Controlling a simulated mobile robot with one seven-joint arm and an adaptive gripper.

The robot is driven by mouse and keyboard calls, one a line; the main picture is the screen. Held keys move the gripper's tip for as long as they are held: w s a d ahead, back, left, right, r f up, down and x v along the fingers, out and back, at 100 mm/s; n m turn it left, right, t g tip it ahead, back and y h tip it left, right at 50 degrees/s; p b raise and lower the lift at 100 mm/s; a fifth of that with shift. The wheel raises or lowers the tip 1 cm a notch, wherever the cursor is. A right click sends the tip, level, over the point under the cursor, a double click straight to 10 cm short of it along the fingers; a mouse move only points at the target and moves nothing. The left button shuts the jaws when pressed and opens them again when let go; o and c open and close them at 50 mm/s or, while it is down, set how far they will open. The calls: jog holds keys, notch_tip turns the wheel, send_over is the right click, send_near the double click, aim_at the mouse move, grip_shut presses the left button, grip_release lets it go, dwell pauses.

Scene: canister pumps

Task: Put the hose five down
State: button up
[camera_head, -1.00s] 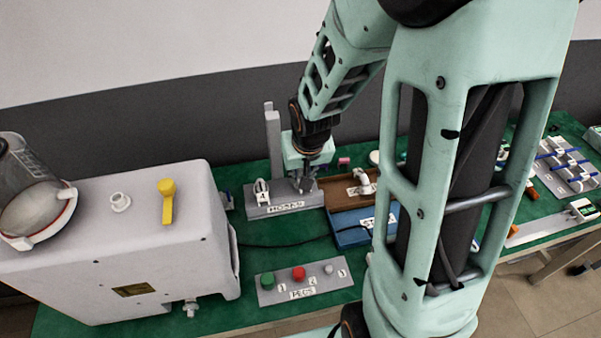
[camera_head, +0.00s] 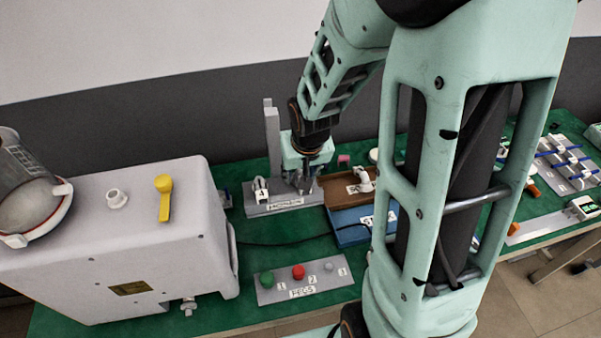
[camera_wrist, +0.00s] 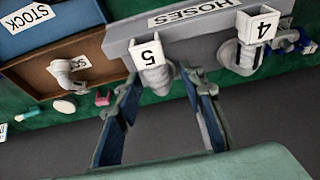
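Hose five (camera_wrist: 156,74), a short pale grey piece with a white tag marked 5, stands at the grey rack labelled HOSES (camera_wrist: 190,28) in the wrist view. My gripper (camera_wrist: 163,80) is open, with one blue-padded finger on each side of hose five. Gaps show between the hose and the fingers, and nothing seems gripped. Hose four (camera_wrist: 246,55) stands beside it on the same rack. In the head view my gripper (camera_head: 304,184) is low at the right end of the rack (camera_head: 284,205) and mostly hides hose five.
A blue STOCK tray (camera_head: 350,235) and a brown tray (camera_head: 338,188) holding a fitting (camera_head: 362,181) lie right of the rack. A grey pump (camera_head: 130,245) stands left. A PEGS plate (camera_head: 318,291) is in front. A black cable crosses the green table.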

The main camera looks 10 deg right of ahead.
jog(key=p+v, duration=1)
jog(key=v, duration=0.3)
jog(key=shift+w, duration=0.15)
